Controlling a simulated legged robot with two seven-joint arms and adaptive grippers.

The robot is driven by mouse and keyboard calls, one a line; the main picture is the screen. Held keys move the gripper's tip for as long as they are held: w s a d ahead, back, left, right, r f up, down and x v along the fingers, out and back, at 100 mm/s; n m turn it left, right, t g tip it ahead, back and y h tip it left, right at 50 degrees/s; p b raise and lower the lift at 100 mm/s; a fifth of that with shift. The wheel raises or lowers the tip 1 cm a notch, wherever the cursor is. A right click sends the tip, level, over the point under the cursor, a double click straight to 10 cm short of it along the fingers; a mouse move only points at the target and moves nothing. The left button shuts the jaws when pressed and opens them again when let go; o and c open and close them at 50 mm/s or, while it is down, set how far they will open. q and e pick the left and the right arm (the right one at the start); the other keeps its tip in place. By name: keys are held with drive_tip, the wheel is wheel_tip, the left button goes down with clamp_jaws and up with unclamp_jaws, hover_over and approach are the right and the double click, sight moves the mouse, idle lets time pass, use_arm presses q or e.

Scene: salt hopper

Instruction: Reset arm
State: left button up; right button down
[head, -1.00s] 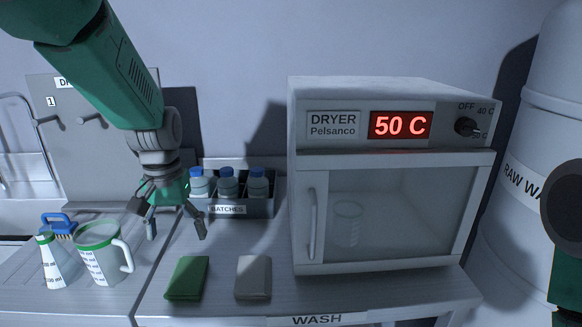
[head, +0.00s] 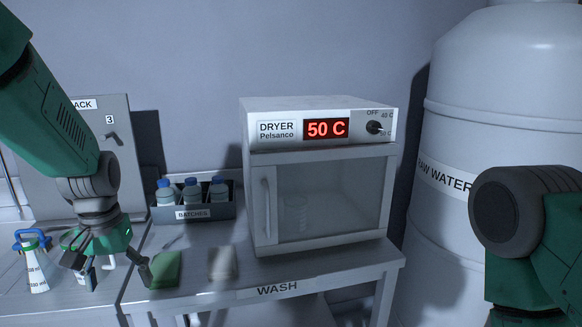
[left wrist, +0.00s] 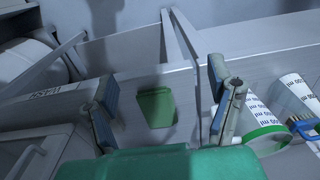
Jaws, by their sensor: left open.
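My left gripper (head: 110,268) is open and empty at the left of the head view, above the counter's edge by the beaker. In the left wrist view the two fingers of my left gripper (left wrist: 165,110) are spread apart, with the green sponge (left wrist: 156,107) on the counter beyond them. The green sponge also shows in the head view (head: 167,270), just right of a fingertip. My right arm (head: 530,230) shows at the right of the head view; its gripper is out of the picture.
A dryer (head: 320,115) reading 50 C stands shut, with a beaker inside. A batches rack (head: 193,212) holds blue-capped bottles. A pale sponge (head: 222,263) lies on the wash counter. A flask (head: 36,272) stands left. A raw water tank (head: 465,110) is at right.

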use_arm(q)
drive_tip(key=s+f+m+b, duration=0.1)
drive_tip(key=s+f, duration=0.3)
drive_tip(key=f, duration=0.4)
drive_tip(key=s+f+y, duration=0.1)
drive_tip(key=s+f, duration=0.3)
drive_tip(key=f, duration=0.4)
drive_tip(key=s+f+m+b, duration=0.1)
drive_tip(key=s+f, duration=0.3)
drive_tip(key=f, duration=0.3)
drive_tip(key=s+d+f, duration=0.1)
drive_tip(key=s+f, duration=0.3)
drive_tip(key=s, duration=0.4)
drive_tip(key=s+d+f+m+h+b, duration=0.1)
drive_tip(key=s+f, duration=0.3)
drive_tip(key=s, duration=0.4)
drive_tip(key=shift+s+d+f+t, duration=0.3)
drive_tip(key=shift+d+f, duration=0.1)
drive_tip(key=shift+d, duration=0.25)
use_arm(e)
drive_tip(key=f, duration=0.3)
drive_tip(key=shift+w+f, duration=0.35)
drive_tip(key=shift+f, duration=0.05)
